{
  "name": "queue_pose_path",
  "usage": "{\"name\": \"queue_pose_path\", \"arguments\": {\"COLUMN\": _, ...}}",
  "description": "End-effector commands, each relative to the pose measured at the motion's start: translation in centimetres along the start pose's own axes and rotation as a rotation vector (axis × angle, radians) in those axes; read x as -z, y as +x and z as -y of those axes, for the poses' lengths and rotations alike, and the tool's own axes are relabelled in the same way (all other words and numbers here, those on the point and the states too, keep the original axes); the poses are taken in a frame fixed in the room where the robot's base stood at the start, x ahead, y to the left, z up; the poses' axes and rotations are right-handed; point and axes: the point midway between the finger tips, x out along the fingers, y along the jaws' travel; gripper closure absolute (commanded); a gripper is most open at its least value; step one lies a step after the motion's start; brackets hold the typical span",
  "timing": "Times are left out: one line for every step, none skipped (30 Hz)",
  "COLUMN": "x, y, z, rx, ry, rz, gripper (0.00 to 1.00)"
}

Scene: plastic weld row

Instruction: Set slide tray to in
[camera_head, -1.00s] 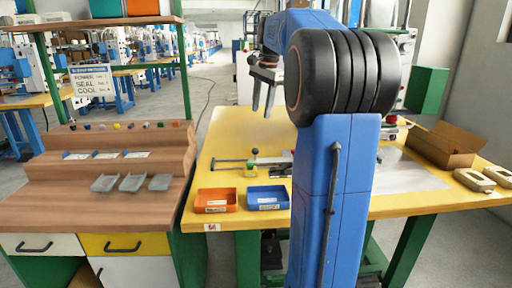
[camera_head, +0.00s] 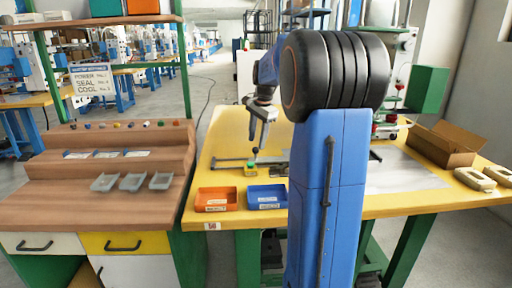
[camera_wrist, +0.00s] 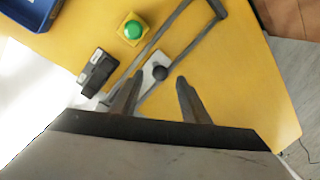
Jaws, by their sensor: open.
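The slide tray shows in the wrist view as a pale plate (camera_wrist: 154,62) with a round black knob (camera_wrist: 160,73) on it, between two dark rails (camera_wrist: 172,25). In the head view the knob (camera_head: 255,151) stands near the rails' left end, and my arm hides much of the tray. My gripper (camera_head: 257,138) is above the knob, fingers pointing down. In the wrist view my gripper (camera_wrist: 154,84) is open and empty, its two fingers on either side of the knob in the picture. I cannot tell whether they touch it.
A green button in a yellow box (camera_head: 250,169) and a black switch box (camera_wrist: 97,72) sit beside the rails. An orange bin (camera_head: 216,199) and a blue bin (camera_head: 267,197) stand at the table's front. A cardboard box (camera_head: 445,146) is at right.

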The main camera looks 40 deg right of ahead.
Motion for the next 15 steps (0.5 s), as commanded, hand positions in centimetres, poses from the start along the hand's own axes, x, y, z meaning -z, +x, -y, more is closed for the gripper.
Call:
{"name": "queue_pose_path", "arguments": {"x": 0.0, "y": 0.8, "z": -0.1, "rx": -0.002, "ry": 0.0, "rz": 0.001, "gripper": 0.58}}
{"name": "queue_pose_path", "arguments": {"x": 0.0, "y": 1.2, "z": -0.1, "rx": -0.002, "ry": 0.0, "rz": 0.001, "gripper": 0.58}}
{"name": "queue_pose_path", "arguments": {"x": 0.0, "y": 1.8, "z": 0.0, "rx": -0.001, "ry": 0.0, "rz": 0.001, "gripper": 0.58}}
{"name": "queue_pose_path", "arguments": {"x": 0.0, "y": 2.1, "z": 0.0, "rx": -0.001, "ry": 0.0, "rz": 0.001, "gripper": 0.58}}
{"name": "queue_pose_path", "arguments": {"x": 0.0, "y": 2.5, "z": 0.0, "rx": -0.001, "ry": 0.0, "rz": 0.001, "gripper": 0.58}}
{"name": "queue_pose_path", "arguments": {"x": 0.0, "y": 2.8, "z": 0.0, "rx": -0.001, "ry": 0.0, "rz": 0.001, "gripper": 0.58}}
{"name": "queue_pose_path", "arguments": {"x": 0.0, "y": 3.1, "z": 0.0, "rx": -0.001, "ry": 0.0, "rz": 0.0, "gripper": 0.58}}
{"name": "queue_pose_path", "arguments": {"x": 0.0, "y": 3.3, "z": 0.0, "rx": 0.0, "ry": 0.0, "rz": 0.0, "gripper": 0.58}}
{"name": "queue_pose_path", "arguments": {"x": 0.0, "y": 3.5, "z": 0.0, "rx": 0.0, "ry": 0.0, "rz": 0.0, "gripper": 0.58}}
{"name": "queue_pose_path", "arguments": {"x": 0.0, "y": 3.6, "z": 0.0, "rx": 0.0, "ry": 0.0, "rz": 0.0, "gripper": 0.58}}
{"name": "queue_pose_path", "arguments": {"x": 0.0, "y": 3.7, "z": 0.0, "rx": 0.0, "ry": 0.0, "rz": 0.0, "gripper": 0.58}}
{"name": "queue_pose_path", "arguments": {"x": 0.0, "y": 3.8, "z": 0.0, "rx": 0.0, "ry": 0.0, "rz": 0.0, "gripper": 0.58}}
{"name": "queue_pose_path", "arguments": {"x": 0.0, "y": 3.9, "z": 0.0, "rx": 0.0, "ry": 0.0, "rz": 0.0, "gripper": 0.58}}
{"name": "queue_pose_path", "arguments": {"x": 0.0, "y": 3.9, "z": 0.0, "rx": 0.0, "ry": 0.0, "rz": 0.0, "gripper": 0.58}}
{"name": "queue_pose_path", "arguments": {"x": 0.0, "y": 3.9, "z": 0.0, "rx": 0.0, "ry": 0.0, "rz": 0.0, "gripper": 0.58}}
